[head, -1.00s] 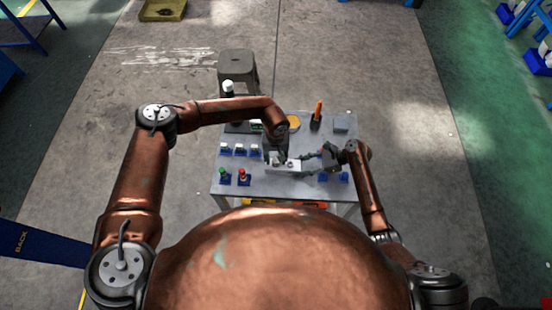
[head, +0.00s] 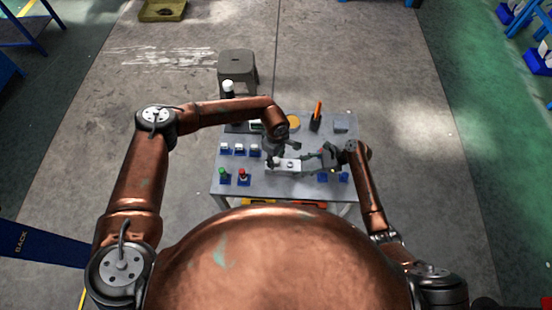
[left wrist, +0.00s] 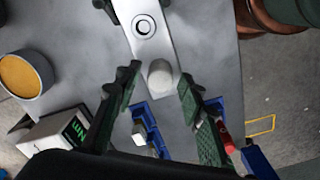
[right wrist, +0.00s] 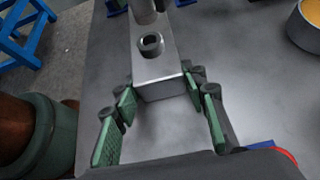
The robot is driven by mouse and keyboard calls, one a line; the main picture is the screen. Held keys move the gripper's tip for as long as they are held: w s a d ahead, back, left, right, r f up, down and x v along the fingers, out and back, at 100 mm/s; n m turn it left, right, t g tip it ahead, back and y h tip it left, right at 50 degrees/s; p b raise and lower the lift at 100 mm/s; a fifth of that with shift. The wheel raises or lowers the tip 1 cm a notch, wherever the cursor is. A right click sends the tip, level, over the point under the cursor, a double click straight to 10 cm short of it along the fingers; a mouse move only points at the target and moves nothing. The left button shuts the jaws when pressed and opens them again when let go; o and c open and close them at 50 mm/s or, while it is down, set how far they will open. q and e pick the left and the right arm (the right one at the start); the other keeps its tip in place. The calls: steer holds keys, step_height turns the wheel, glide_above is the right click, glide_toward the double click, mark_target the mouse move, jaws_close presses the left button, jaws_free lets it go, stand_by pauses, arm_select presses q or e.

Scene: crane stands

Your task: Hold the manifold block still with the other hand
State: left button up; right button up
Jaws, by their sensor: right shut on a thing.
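The manifold block (head: 290,166) is a pale metal bar lying across the middle of the table. A ringed port and a pale rounded plug or cap show on its top in the left wrist view (left wrist: 140,35). My right gripper (right wrist: 163,92) is shut on the block's right end, a finger on each side. My left gripper (head: 271,158) is at the block's left end. In the left wrist view its fingers (left wrist: 155,88) stand wide apart on either side of the capped end, with nothing gripped between them.
An orange-topped round dish (left wrist: 25,75) and a meter with a green display (left wrist: 62,132) stand behind. An orange-handled tool (head: 317,112) stands upright at the back. Blue holders with white pieces (head: 239,150) and green and red knobbed parts (head: 243,177) are at left.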

arm_select(q)
steer(key=n, duration=0.6)
steer(key=shift+n, duration=0.4)
steer(key=shift+c, duration=0.7)
jaws_close()
steer(key=m, duration=0.3)
steer(key=shift+w+m, duration=0.1)
steer(key=shift+m, duration=1)
